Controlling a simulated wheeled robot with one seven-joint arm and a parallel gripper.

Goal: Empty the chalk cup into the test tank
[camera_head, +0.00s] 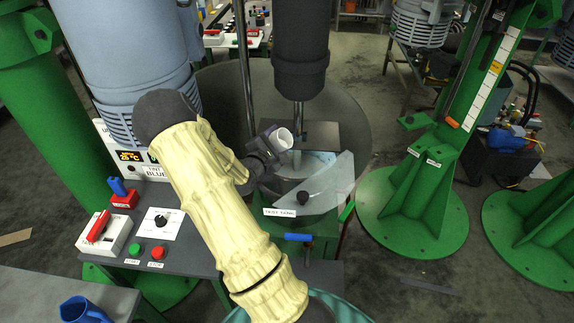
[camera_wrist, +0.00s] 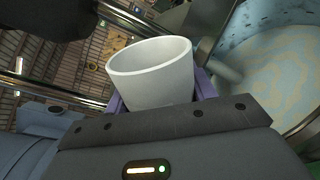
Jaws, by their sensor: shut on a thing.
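A white cup (camera_head: 280,139) is held tilted in my gripper (camera_head: 268,143), above the left side of the test tank's opening. In the wrist view the cup (camera_wrist: 152,75) sits between purple finger pads, and the part of its inside that shows looks bare and white. Whether any chalk is left deeper in it cannot be told. The test tank (camera_head: 283,211) is labelled and stands below, with a half-open clear lid (camera_head: 325,189). In the wrist view the tank (camera_wrist: 285,60) holds pale blue liquid with yellowish patches.
A stirrer shaft (camera_head: 298,115) hangs from a dark motor (camera_head: 301,50) into the tank, close to the cup. A control bench (camera_head: 180,225) with switches stands left. A blue jug (camera_head: 82,310) is at the bottom left. Green columns (camera_head: 440,185) stand right.

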